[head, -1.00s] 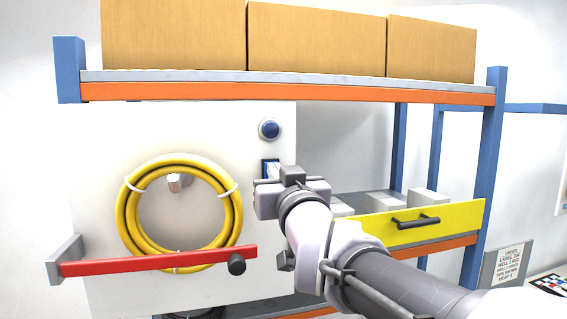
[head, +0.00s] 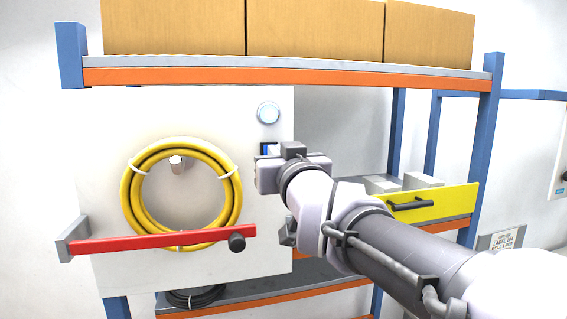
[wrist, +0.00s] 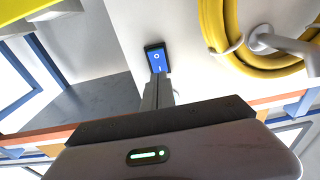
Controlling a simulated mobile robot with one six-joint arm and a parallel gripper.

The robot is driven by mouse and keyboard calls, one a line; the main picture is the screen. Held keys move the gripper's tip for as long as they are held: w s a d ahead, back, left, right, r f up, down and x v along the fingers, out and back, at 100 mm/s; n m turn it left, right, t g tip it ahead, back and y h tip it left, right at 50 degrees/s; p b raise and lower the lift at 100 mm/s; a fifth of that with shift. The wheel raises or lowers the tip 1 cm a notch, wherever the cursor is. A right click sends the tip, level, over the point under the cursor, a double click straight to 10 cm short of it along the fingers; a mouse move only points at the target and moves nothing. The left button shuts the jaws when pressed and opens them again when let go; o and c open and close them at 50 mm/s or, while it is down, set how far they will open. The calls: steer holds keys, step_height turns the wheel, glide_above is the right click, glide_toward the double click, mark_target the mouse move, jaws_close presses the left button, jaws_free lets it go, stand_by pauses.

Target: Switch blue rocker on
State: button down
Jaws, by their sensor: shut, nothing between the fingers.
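The blue rocker (wrist: 156,61) sits in a dark frame on the white panel, with white marks on its face. In the head view only the top of the rocker (head: 270,149) shows; my gripper hides the rest. My gripper (wrist: 160,82) is shut and empty, its fingertips at one end of the rocker; whether they touch it I cannot tell. In the head view my gripper (head: 268,170) is in front of the panel. Above the rocker, a round lamp (head: 268,113) on the panel is pale and lit.
A coiled yellow hose (head: 133,190) hangs on the panel (head: 105,120) left of the rocker. A red bar (head: 160,241) with a black knob crosses below it. A yellow drawer front (head: 440,204) is at the right. Cardboard boxes (head: 315,32) stand on the upper shelf.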

steer(key=shift+s+d+r, duration=1.15)
steer(key=shift+s+d, duration=0.5)
steer(key=shift+s, duration=4.35)
steer(key=s+d+f+m+g+h+b, duration=0.15)
steer(key=f+b, duration=0.55)
steer(key=f, duration=0.7)
steer(key=s+d+f+m+g+b, duration=0.1)
steer(key=s+d+f+g+b, duration=0.15)
steer(key=f+b, duration=0.75)
steer(key=s+d+f+m+g+h+b, duration=0.1)
steer(key=s+d+f+g+b, duration=0.2)
steer(key=f, duration=1.4)
steer(key=s+f+m+g+b, duration=0.1)
steer(key=s+f+b, duration=0.3)
steer(key=f, duration=0.5)
steer(key=s+d+f+m+g+b, duration=0.1)
steer(key=s+f+g+b, duration=0.1)
steer(key=s+f+b, duration=0.3)
steer(key=s+d+f+m+g+b, duration=0.1)
steer(key=s+f+b, duration=0.3)
steer(key=f, duration=1)
steer(key=shift+s+m+g+h+b, duration=0.35)
steer(key=shift+m+g+b, duration=0.2)
steer(key=shift+g, duration=0.15)
steer(key=shift+d, duration=0.1)
